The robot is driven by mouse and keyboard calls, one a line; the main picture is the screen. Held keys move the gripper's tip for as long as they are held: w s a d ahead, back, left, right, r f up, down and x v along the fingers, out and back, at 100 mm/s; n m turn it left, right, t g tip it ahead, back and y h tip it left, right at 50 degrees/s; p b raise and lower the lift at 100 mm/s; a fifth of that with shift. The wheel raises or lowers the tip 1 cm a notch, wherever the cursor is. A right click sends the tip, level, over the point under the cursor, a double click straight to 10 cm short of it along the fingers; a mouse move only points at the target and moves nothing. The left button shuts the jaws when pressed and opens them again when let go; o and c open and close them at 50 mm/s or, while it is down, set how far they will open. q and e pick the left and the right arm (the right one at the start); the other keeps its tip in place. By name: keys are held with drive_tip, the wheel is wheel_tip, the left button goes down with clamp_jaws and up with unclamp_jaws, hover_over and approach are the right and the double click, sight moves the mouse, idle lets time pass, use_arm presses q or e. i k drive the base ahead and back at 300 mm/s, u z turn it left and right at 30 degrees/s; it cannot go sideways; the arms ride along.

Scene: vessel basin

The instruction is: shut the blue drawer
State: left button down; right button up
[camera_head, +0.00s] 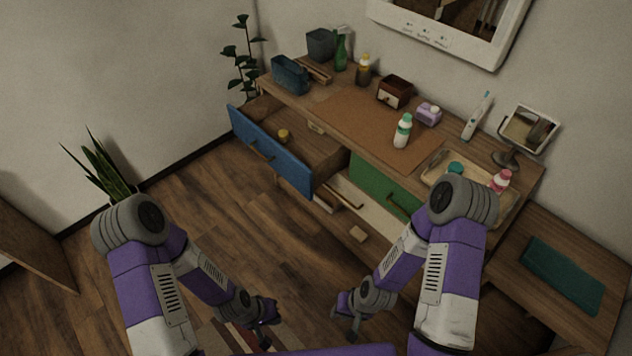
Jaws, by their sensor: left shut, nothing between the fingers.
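The blue drawer (268,150) is pulled well out of the left part of the wooden dresser, with its front standing away from the cabinet. A small yellow object (284,136) is inside it. My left gripper (266,322) is shut and empty, low over the floor in front of the dresser, well apart from the drawer. My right gripper (345,322) is to its right, also low and away from the dresser. Its fingers are small and dark, so I cannot tell whether it is open.
A green drawer front (370,178) is right of the blue drawer, partly behind my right arm. Bottles, boxes, a tray (437,157) and a mirror (528,128) stand on the dresser top. A potted plant (96,168) is at left. Floor between my arms and the blue drawer is clear.

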sight(310, 158)
drive_tip(key=z, duration=0.45)
drive_tip(key=i, duration=1.05)
drive_tip(key=u, duration=0.6)
